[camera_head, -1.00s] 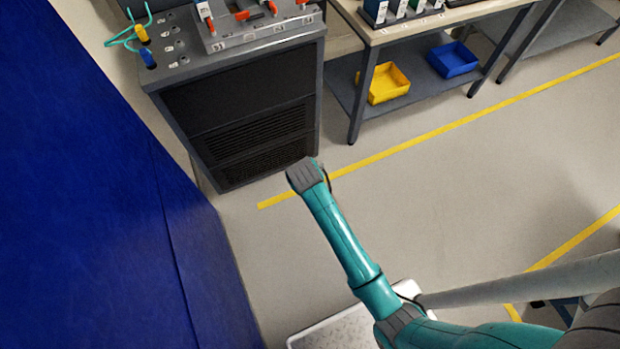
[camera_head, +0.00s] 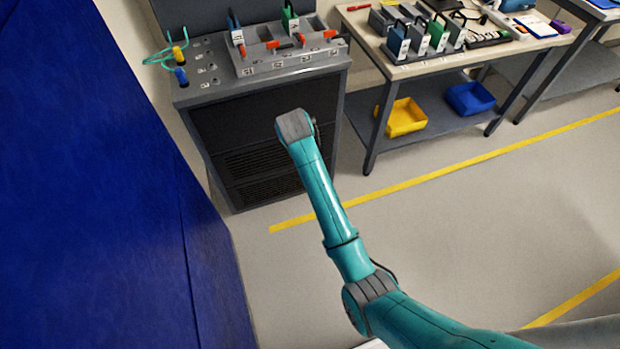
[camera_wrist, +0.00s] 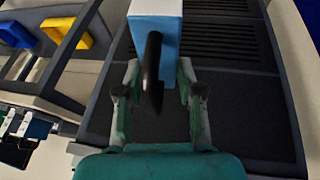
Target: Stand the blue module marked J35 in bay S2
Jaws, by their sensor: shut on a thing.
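My gripper (camera_wrist: 158,95) is shut on a blue module (camera_wrist: 166,38) with a black handle and a pale end face, seen in the wrist view. Its marking cannot be read there. In the head view the forearm ends in front of the dark cabinet, and the gripper and held module are hidden. The grey bay rack (camera_head: 296,62) stands on the cabinet top. A blue module (camera_head: 235,32) stands at its left and a green module (camera_head: 290,22) near its middle. Its red latches and small labels show, but I cannot read which bay is S2.
Yellow and blue plugs with teal cables (camera_head: 180,62) sit left of the rack. A bench (camera_head: 400,72) at the right holds several modules (camera_head: 418,38), with a yellow bin (camera_head: 404,118) and a blue bin (camera_head: 470,98) below. A blue panel (camera_head: 90,180) borders the left; open floor lies right.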

